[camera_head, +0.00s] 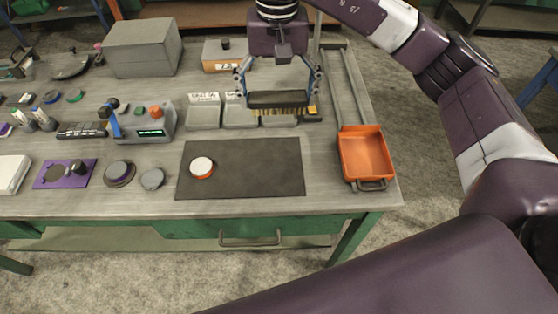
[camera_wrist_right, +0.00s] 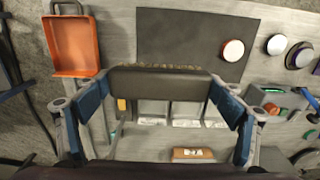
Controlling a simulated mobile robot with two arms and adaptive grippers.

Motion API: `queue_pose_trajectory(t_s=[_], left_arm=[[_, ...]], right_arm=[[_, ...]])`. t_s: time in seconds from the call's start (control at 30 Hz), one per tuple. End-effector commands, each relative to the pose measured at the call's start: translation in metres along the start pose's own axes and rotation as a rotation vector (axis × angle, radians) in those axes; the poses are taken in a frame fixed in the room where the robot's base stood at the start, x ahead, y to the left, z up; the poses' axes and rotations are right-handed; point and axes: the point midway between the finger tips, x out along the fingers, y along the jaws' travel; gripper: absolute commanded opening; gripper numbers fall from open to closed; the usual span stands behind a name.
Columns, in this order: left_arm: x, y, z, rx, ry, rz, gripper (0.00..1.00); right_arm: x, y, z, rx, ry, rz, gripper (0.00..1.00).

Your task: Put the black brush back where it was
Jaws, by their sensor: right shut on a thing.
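The black brush (camera_head: 278,99) has a dark block and tan bristles pointing down. My right gripper (camera_head: 278,92) is shut on it, with one blue-padded finger at each end. In the right wrist view the brush (camera_wrist_right: 160,82) spans between the fingers of my right gripper (camera_wrist_right: 160,95). In the head view the brush appears in front of the grey bins (camera_head: 240,114) at the back of the bench; its exact height above them is hard to tell. My left gripper is not in view.
An orange tray (camera_head: 365,153) sits at the bench's right edge, by two rails. A dark mat (camera_head: 240,180) carries a white and orange puck (camera_head: 201,168). An orange-brown box (camera_head: 222,63) stands behind the bins. A grey device (camera_head: 150,125) stands left of them.

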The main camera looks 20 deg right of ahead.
Motion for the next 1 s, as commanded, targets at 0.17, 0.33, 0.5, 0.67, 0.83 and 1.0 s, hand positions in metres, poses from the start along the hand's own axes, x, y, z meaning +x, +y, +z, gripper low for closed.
queue_pose_trajectory(t_s=[0.17, 0.33, 0.5, 0.67, 0.83, 1.0], left_arm=[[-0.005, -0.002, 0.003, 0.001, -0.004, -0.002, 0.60], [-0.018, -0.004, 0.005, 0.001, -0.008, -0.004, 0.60], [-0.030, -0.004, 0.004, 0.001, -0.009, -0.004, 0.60], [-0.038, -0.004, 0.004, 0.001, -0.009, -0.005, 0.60], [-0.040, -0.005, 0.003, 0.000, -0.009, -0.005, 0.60], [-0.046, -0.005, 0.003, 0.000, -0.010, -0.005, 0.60]], right_arm=[[0.015, -0.003, -0.004, 0.015, -0.005, 0.005, 0.67], [0.059, -0.002, -0.003, 0.015, -0.007, 0.005, 0.67], [0.104, -0.002, -0.003, 0.015, -0.007, 0.004, 0.67], [0.138, -0.002, -0.003, 0.014, -0.005, 0.004, 0.67], [0.153, -0.003, -0.004, 0.013, -0.001, 0.002, 0.67], [0.169, -0.002, -0.003, 0.014, -0.004, 0.004, 0.67]])
